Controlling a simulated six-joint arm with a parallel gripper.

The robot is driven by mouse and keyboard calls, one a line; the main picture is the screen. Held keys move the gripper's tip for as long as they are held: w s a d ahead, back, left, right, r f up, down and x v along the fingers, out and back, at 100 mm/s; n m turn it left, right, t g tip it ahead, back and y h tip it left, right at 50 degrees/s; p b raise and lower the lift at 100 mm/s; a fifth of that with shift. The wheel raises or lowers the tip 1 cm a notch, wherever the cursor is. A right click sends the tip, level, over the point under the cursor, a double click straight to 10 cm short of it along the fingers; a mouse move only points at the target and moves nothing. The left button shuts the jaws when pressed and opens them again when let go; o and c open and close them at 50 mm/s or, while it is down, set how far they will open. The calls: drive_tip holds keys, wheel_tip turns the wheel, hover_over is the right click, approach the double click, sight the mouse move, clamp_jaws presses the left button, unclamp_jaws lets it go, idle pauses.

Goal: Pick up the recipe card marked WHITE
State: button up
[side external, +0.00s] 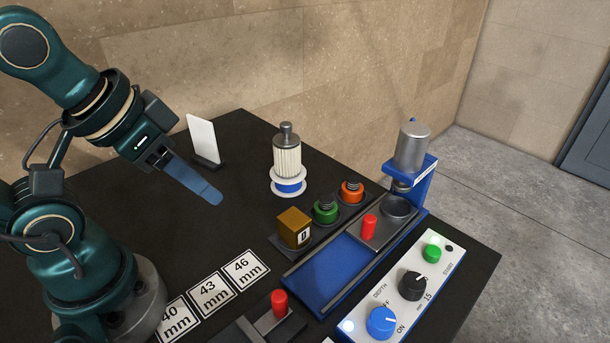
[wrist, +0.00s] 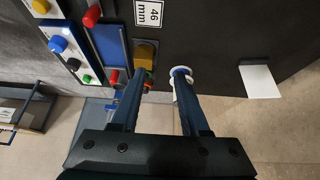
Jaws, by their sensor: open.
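A white card (side external: 203,139) stands upright in a small dark holder (side external: 207,163) at the back edge of the table. Its visible face looks blank, and no WHITE marking can be read. The card also shows in the wrist view (wrist: 261,84) at the right. My gripper (side external: 213,196) is above the table, in front of and to the right of the card, with its blue fingers pointing down and right. In the wrist view the fingers of my gripper (wrist: 160,76) are apart with nothing held between them. The card is outside the fingers.
A white ribbed roll on a spindle (side external: 287,160) stands right of the card. A brass block marked D (side external: 295,228), green and orange coiled parts, a blue press (side external: 330,268) and a control panel (side external: 408,290) fill the right. Labels (side external: 209,298) lie in front. The table around the card is clear.

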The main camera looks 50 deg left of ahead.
drive_tip(key=w+a+r+m+g+y, duration=0.3)
drive_tip(key=w+a+m+y, duration=0.3)
drive_tip(key=a, duration=0.4)
drive_tip(key=w+a+r+m+g+y, duration=0.4)
drive_tip(key=a+m, duration=0.3)
drive_tip(key=a, duration=0.4)
drive_tip(key=w+a+f+m+y, duration=0.1)
drive_tip(key=w+a+f, duration=0.1)
drive_tip(key=w+a+f+m+g+y, duration=0.1)
drive_tip(key=w+a+f+y, duration=0.1)
drive_tip(key=shift+a, duration=0.4)
approach(189, 123)
drive_tip(key=a, duration=0.4)
drive_tip(key=shift+f+m+g, duration=0.2)
drive_tip(key=shift+m+g, duration=0.1)
drive_tip(key=shift+f, duration=0.45)
drive_tip(key=shift+f+x, duration=0.15)
drive_tip(key=shift+x, duration=1.15)
drive_tip(key=shift+f+x, duration=0.15)
drive_tip(key=shift+x, duration=1.2)
drive_tip(key=shift+d, duration=0.15)
